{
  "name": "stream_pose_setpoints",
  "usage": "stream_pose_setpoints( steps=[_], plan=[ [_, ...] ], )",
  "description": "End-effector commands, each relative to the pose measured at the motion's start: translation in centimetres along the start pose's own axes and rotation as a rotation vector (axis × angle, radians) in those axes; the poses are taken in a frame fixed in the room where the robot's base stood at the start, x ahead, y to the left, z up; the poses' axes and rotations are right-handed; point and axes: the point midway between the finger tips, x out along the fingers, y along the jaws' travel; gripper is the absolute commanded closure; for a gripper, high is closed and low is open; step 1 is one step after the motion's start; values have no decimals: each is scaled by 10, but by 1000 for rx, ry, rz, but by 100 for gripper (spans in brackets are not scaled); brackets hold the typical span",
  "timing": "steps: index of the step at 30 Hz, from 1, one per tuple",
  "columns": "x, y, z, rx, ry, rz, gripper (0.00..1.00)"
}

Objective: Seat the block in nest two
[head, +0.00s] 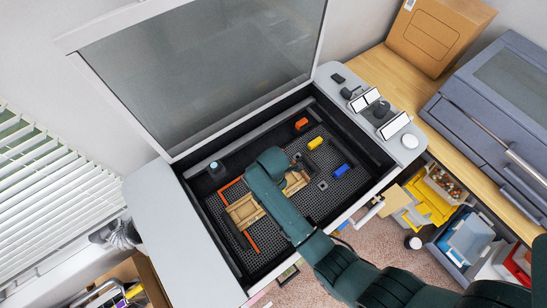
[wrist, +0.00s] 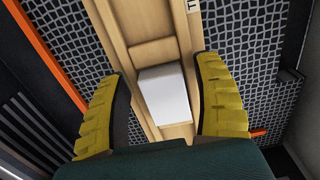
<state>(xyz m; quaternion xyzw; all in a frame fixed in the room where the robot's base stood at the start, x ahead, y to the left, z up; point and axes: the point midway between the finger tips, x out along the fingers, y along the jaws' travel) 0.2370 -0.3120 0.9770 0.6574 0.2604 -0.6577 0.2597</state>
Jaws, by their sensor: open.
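A pale grey-white block (wrist: 163,92) shows in the wrist view, within the outline of a light wooden fixture with raised rails and crosspieces (wrist: 150,48). My gripper (wrist: 161,68) is open, with a yellow ridged finger on each side of the block and a gap on both sides. I cannot tell whether the block is fully down or which nest it is at. Partial dark lettering shows on the rail at the top. In the head view the wooden fixture (head: 243,213) lies on the machine bed, partly hidden by my arm; the block and fingertips are hidden there.
The dark mesh bed (head: 350,188) is walled, with a raised lid (head: 215,60) behind. Orange strips (head: 251,241) lie beside the fixture. An orange piece (head: 301,123), a yellow piece (head: 315,143) and a blue piece (head: 341,169) stand to the right.

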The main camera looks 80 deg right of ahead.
Motion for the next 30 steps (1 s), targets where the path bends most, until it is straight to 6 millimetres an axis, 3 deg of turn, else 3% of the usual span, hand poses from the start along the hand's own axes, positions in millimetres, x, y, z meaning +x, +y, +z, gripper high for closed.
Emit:
stream_pose_setpoints(
  steps=[5,15,19,27,30],
  plan=[
    [-29,1,0,0,0,6,33],
    [-106,1,0,0,0,3,33],
    [-117,0,0,0,0,1,33],
    [-119,0,0,0,0,1,33],
    [-130,14,-12,18,5,64,33]
  ],
)
